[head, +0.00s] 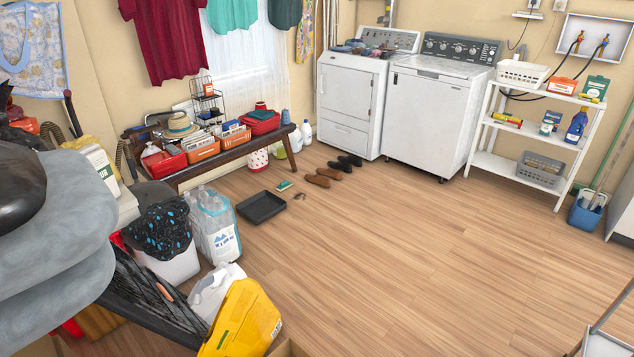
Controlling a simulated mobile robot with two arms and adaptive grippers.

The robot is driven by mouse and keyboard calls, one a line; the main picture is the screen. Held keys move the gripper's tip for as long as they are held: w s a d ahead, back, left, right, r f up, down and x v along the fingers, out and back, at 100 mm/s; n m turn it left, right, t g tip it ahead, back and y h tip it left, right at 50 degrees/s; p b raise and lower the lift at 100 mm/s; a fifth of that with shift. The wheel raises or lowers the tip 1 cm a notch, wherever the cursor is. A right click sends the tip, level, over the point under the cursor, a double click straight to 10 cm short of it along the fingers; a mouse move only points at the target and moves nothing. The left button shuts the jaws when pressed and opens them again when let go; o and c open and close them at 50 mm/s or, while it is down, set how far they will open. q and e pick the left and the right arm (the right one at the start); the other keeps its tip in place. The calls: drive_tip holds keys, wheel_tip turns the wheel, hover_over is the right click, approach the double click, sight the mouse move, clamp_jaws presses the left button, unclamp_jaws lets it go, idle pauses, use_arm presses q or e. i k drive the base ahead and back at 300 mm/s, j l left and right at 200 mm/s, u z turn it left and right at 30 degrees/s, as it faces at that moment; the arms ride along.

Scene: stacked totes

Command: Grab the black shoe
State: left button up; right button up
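A pair of black shoes stands on the wood floor in front of the white machines, at the upper middle of the head view. One black shoe (350,159) is slightly farther right and back; the other black shoe (341,165) is close beside it. A pair of brown shoes (323,177) lies just to their left and nearer. Neither of my grippers shows in the head view.
A black tray (261,207) and a small green item (285,185) lie on the floor left of the shoes. Water jugs (215,228) and a yellow bag (243,322) crowd the left. A white shelf (521,133) stands right. The middle floor is clear.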

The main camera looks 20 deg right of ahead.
sight(347, 168)
drive_tip(key=i+l+z, duration=0.25)
drive_tip(key=l, duration=0.35)
drive_tip(key=i+l+z, duration=0.2)
drive_tip(key=l, duration=0.3)
drive_tip(key=i+l+z, duration=0.25)
drive_tip(key=l, duration=0.25)
drive_tip(key=i+l+z, duration=0.2)
drive_tip(key=i+l, duration=0.25)
drive_tip(key=i, duration=0.65)
drive_tip(key=i+l+u, duration=0.1)
drive_tip(key=i, duration=0.6)
drive_tip(key=i+l, duration=0.15)
drive_tip(key=i, duration=0.5)
drive_tip(key=i+l, duration=0.15)
drive_tip(key=i, duration=0.5)
drive_tip(key=j+u, duration=0.05)
